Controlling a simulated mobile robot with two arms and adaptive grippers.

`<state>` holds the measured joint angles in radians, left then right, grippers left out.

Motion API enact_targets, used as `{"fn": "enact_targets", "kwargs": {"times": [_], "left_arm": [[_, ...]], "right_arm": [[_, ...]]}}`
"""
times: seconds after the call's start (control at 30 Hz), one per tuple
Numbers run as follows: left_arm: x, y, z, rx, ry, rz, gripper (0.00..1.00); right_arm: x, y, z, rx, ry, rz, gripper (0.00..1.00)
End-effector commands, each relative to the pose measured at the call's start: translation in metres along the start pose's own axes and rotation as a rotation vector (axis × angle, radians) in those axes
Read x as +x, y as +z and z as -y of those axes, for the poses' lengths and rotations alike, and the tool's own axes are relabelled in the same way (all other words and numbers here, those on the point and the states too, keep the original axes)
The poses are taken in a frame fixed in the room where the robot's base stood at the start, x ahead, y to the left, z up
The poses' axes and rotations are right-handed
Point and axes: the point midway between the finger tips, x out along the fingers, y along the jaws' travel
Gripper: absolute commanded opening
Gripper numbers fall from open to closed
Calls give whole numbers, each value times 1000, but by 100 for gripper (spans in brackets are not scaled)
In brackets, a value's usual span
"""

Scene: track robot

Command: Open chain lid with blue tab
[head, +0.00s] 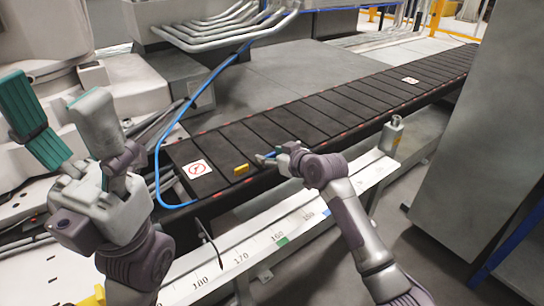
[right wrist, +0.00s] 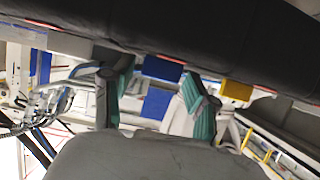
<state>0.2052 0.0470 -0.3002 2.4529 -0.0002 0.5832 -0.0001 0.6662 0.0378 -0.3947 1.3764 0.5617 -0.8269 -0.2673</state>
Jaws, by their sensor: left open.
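The black chain (head: 310,118) runs as a row of dark lid segments from the centre left to the upper right. A yellow tab (head: 241,169) sticks up at its near edge and also shows in the right wrist view (right wrist: 237,90). A blue tab (right wrist: 163,68) hangs from the chain's edge in the right wrist view, between the fingers. In the head view my right gripper largely hides it. My right gripper (head: 268,157) is at the chain's near edge, right of the yellow tab, with teal fingers apart. My left gripper (head: 52,95) is open and empty, raised at the left.
A white rail with printed numbers (head: 238,258) runs in front of the chain. A blue cable (head: 160,150) curves down to the chain's left end, near a white warning label (head: 197,169). A large grey cabinet (head: 475,140) stands at the right.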

Motion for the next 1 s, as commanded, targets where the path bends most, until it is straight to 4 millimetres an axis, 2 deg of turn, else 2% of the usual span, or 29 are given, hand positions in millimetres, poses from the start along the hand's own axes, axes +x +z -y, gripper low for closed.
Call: {"fn": "enact_targets", "kwargs": {"times": [0.03, 0.3, 0.7, 1.0], "left_arm": [[0, 0, 0, 0, 0, 0, 69], [0, 0, 0, 0, 0, 0, 69], [5, 1, 1, -2, -4, 4, 69], [-14, 9, 5, -16, -46, 123, 69]], "right_arm": [[0, 0, 0, 0, 0, 0, 45], [0, 0, 0, 0, 0, 0, 0], [-3, -4, 0, 0, 1, 11, 0], [-14, -19, 1, 2, 0, 69, 0]]}}
